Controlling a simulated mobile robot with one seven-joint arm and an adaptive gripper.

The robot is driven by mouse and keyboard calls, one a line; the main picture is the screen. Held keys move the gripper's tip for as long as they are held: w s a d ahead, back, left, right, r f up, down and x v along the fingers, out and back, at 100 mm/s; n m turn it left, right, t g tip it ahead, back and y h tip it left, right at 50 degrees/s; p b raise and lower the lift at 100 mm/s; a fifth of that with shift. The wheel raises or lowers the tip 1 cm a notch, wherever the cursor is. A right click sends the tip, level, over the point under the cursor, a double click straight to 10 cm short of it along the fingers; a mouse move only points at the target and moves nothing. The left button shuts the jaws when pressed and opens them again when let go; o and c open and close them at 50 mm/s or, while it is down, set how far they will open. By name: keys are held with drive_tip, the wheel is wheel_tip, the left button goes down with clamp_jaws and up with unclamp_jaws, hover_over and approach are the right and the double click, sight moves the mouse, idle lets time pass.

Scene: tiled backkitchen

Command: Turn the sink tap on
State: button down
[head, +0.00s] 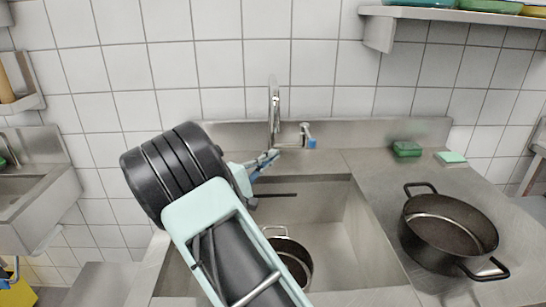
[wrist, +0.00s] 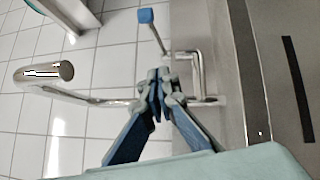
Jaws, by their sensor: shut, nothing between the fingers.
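The sink tap (head: 274,100) is chrome with a tall curved spout and stands at the back of the steel sink. Its small lever with a blue end (head: 311,143) is to the right of the spout. In the wrist view the spout (wrist: 50,72) is at the left, and the blue-ended lever (wrist: 146,16) is at the top, beyond my fingertips. My gripper (head: 274,156) is shut and empty, just in front of the tap's base and left of the lever. Its fingers (wrist: 158,86) overlap the tap's pipework in the wrist view. I cannot tell whether they touch it.
A dark pot (head: 283,234) sits in the sink basin (head: 338,213), partly behind my arm. A large black pot (head: 446,222) stands on the right counter. Green sponges (head: 407,149) lie at the counter's back. A shelf (head: 450,14) hangs above.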

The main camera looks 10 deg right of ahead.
drive_tip(key=w+d+r, duration=0.1)
drive_tip(key=w+d, duration=0.2)
drive_tip(key=d, duration=0.6)
drive_tip(key=shift+d+r, duration=0.25)
drive_tip(key=shift+r, duration=0.15)
drive_tip(key=shift+d, duration=0.1)
drive_tip(key=w+d+b, duration=0.2)
drive_tip(key=d+b, duration=1.2)
drive_tip(key=b, duration=0.2)
drive_tip(key=shift+r, duration=0.2)
